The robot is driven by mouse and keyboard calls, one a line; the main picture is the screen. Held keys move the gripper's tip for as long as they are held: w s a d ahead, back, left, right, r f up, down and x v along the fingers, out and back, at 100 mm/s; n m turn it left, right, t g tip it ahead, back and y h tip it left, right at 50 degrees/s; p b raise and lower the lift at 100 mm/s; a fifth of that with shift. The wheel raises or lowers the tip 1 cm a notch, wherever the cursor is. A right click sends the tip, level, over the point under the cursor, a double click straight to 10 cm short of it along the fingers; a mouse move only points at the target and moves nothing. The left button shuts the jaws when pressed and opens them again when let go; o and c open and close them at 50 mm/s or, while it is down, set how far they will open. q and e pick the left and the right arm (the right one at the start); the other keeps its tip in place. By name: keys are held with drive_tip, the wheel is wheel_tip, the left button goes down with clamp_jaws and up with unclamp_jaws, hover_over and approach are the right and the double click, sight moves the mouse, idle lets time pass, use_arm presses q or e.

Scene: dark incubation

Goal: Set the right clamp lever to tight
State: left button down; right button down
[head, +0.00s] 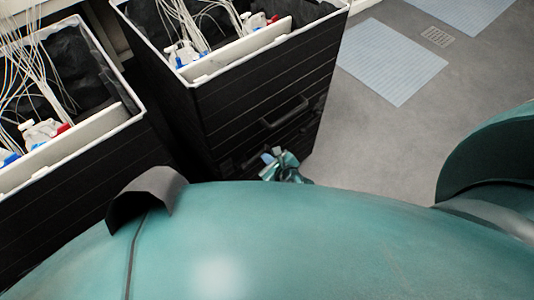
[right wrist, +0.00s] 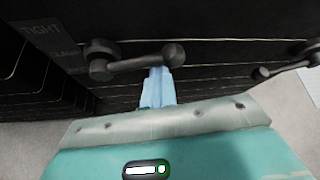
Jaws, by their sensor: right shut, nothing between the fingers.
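A dark clamp lever (right wrist: 138,64) is on the black panel in the right wrist view. It lies nearly level, with a thick round end at the left and a knob at the right. A sign reading TIGHT (right wrist: 42,30) is to its upper left. My right gripper (right wrist: 158,75) is shut and empty, its pale blue fingers just below the lever near the knob. I cannot tell whether they touch. The gripper also shows in the head view (head: 270,155), low against the black cabinet front; the lever is too small to make out there. My left gripper is not in view.
A second dark lever (right wrist: 287,68) is at the right of the wrist view. The black cabinet (head: 265,95) has a handle (head: 285,112) and holds bottles and tubes on top. Another black cabinet (head: 70,205) stands at the left. Grey floor (head: 375,140) is open at the right.

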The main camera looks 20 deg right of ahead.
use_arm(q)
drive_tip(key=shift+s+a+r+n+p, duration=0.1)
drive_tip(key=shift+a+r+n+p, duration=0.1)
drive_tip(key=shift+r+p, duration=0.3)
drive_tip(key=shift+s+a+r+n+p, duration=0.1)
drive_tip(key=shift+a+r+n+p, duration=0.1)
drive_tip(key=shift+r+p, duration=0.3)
use_arm(e)
drive_tip(key=shift+a+r+n+h, duration=0.2)
drive_tip(key=shift+r+n+h, duration=0.25)
drive_tip(key=shift+r, duration=0.45)
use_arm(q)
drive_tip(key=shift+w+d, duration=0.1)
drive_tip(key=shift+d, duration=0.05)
use_arm(e)
drive_tip(key=shift+f, duration=0.1)
